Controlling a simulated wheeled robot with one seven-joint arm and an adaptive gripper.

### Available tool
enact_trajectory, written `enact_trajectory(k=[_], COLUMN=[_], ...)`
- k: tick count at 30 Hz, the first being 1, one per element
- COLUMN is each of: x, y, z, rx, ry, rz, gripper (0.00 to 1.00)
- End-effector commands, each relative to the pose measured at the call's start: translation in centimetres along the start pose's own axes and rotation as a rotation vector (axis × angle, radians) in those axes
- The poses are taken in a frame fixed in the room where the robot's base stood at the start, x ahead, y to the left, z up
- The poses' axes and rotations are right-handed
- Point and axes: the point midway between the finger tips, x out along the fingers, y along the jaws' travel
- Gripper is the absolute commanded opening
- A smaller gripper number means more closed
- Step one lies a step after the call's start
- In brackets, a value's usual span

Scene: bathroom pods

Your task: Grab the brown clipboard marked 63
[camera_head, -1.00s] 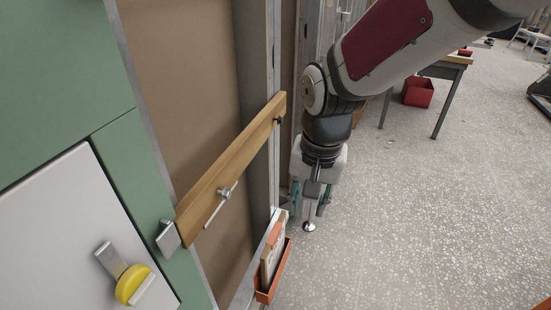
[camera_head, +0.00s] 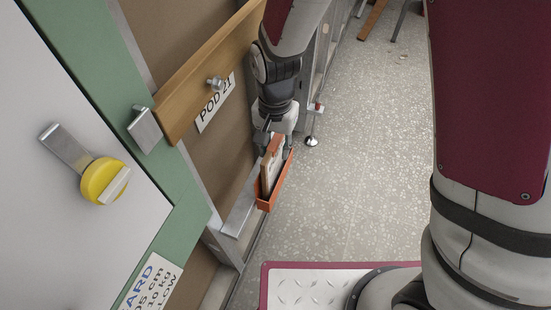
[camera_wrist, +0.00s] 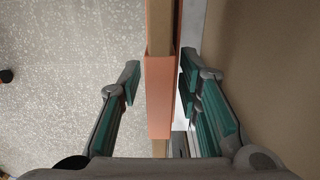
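A brown clipboard (camera_head: 271,156) with pale sheets stands upright in an orange holder (camera_head: 281,186) low beside the metal frame. No number 63 can be read on it. My gripper (camera_head: 268,130) is at the clipboard's upper end in the head view, and part of it is hidden behind the board. In the wrist view my gripper (camera_wrist: 160,80) is open. Its two teal-padded fingers stand on either side of an orange and brown upright edge, with a visible gap on the left. On the right the gap is narrow and contact cannot be told.
A wooden bar (camera_head: 212,68) crosses the pod opening beside my arm. A "POD 21" sign (camera_head: 215,102) is behind it. A green-framed panel with a yellow knob (camera_head: 101,181) is at left. The speckled floor (camera_head: 365,170) to the right is clear.

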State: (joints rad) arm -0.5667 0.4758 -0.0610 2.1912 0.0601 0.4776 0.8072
Motion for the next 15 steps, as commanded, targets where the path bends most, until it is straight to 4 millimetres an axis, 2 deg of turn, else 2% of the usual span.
enact_trajectory(k=[3, 11, 15], x=[1.05, 1.16, 1.15], y=[0.00, -0.01, -0.01], z=[-0.04, -0.03, -0.03], rx=[0.000, 0.000, 0.000], ry=[0.000, 0.001, 0.001], rz=[0.000, -0.001, -0.001], gripper=[0.32, 0.32, 0.00])
